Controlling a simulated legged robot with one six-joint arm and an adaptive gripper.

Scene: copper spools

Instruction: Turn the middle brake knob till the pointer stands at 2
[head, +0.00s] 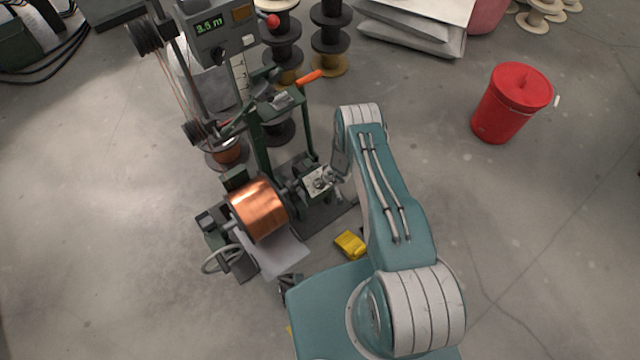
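The green winding machine stands left of centre in the head view, with a large copper spool (259,209) on its shaft. To the right of the spool is a small pale dial plate (315,184). The brake knob, its pointer and the numbers cannot be made out at this size. My gripper (328,181) is at the end of my teal arm, right at the plate, and partly covers it. Its fingers are too small and too much overlapped to show whether they are open, shut or touching the knob.
A display box (222,28) reading "3.5 m" stands above the machine, near an orange-handled lever (310,75). A yellow object (350,243) lies on the floor beside my arm. A red bin (508,105) stands at the right. The right-hand floor is mostly clear.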

